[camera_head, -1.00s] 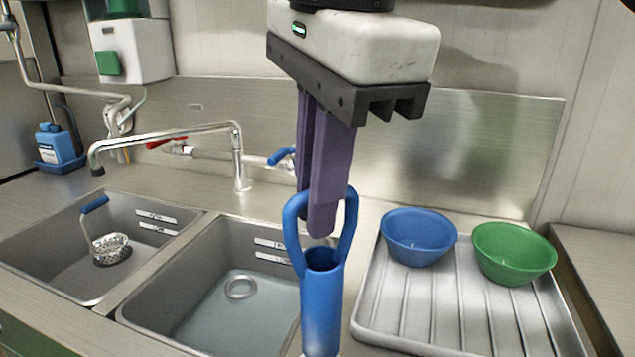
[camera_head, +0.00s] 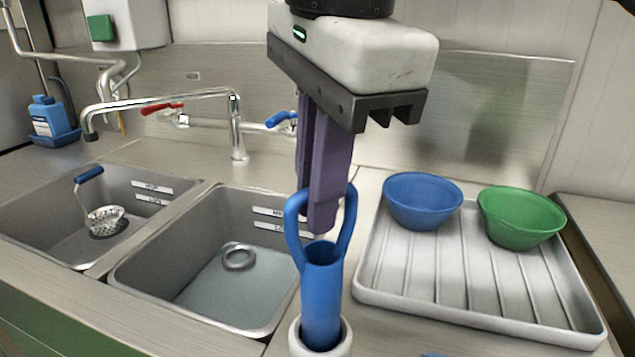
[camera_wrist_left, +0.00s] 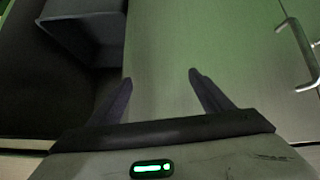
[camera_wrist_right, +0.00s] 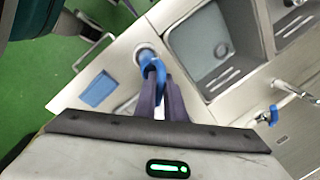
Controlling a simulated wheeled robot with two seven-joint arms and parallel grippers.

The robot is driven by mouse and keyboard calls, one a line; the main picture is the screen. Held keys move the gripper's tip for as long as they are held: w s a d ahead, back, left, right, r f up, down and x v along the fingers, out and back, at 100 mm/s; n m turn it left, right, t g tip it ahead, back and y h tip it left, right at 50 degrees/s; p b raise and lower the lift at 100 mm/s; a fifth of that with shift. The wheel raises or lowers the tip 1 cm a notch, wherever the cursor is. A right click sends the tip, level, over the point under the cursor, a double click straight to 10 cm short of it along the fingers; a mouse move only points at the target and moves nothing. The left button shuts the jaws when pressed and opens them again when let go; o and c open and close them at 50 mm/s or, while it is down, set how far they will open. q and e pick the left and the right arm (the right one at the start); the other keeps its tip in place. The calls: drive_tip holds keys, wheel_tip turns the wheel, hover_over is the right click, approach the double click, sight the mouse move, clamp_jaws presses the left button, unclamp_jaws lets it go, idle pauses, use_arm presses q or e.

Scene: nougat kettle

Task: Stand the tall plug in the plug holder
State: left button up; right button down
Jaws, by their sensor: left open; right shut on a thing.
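The tall plug (camera_head: 321,290) is a blue upright tube with a loop handle on top. My right gripper (camera_head: 320,228) is shut on the loop, above the tube. The plug holder (camera_head: 296,342) is a white round cup at the bottom edge of the head view. The tube's lower end shows inside its rim; how deep it sits is hidden. In the right wrist view the plug (camera_wrist_right: 157,72) runs from my fingers to the holder (camera_wrist_right: 140,52) beside the sink. My left gripper (camera_wrist_left: 160,85) is open and empty, low in front of a cabinet.
Two sinks lie to the left; the nearer one (camera_head: 215,300) has a ring in it, the other a strainer (camera_head: 105,220). A tap (camera_head: 237,130) stands behind. A ribbed drainer (camera_head: 480,290) at right bears a blue bowl (camera_head: 422,203) and a green bowl (camera_head: 520,220). A blue cloth-like patch (camera_wrist_right: 100,89) lies near the holder.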

use_arm(q)
drive_tip(key=shift+s+a+f, duration=0.1)
drive_tip(key=shift+s+f, duration=0.15)
drive_tip(key=shift+s, duration=0.1)
use_arm(e)
drive_tip(key=shift+f, duration=0.15)
use_arm(q)
drive_tip(key=shift+w+f+b, duration=0.2)
drive_tip(key=shift+b, duration=0.1)
use_arm(e)
drive_tip(key=shift+f, duration=0.45)
use_arm(q)
drive_tip(key=shift+w, duration=0.1)
use_arm(e)
drive_tip(key=c, duration=1.8)
unclamp_jaws()
drive_tip(key=shift+o, duration=0.2)
use_arm(q)
drive_tip(key=shift+s+r+p, duration=0.25)
drive_tip(key=shift+r+p, duration=0.5)
drive_tip(key=shift+p, duration=0.25)
use_arm(e)
wheel_tip(320, 180, up, 10)
drive_tip(key=s+d, duration=0.1)
drive_tip(key=shift+s, duration=0.4)
use_arm(q)
drive_tip(key=shift+w+r, duration=0.15)
drive_tip(key=shift+w, duration=0.1)
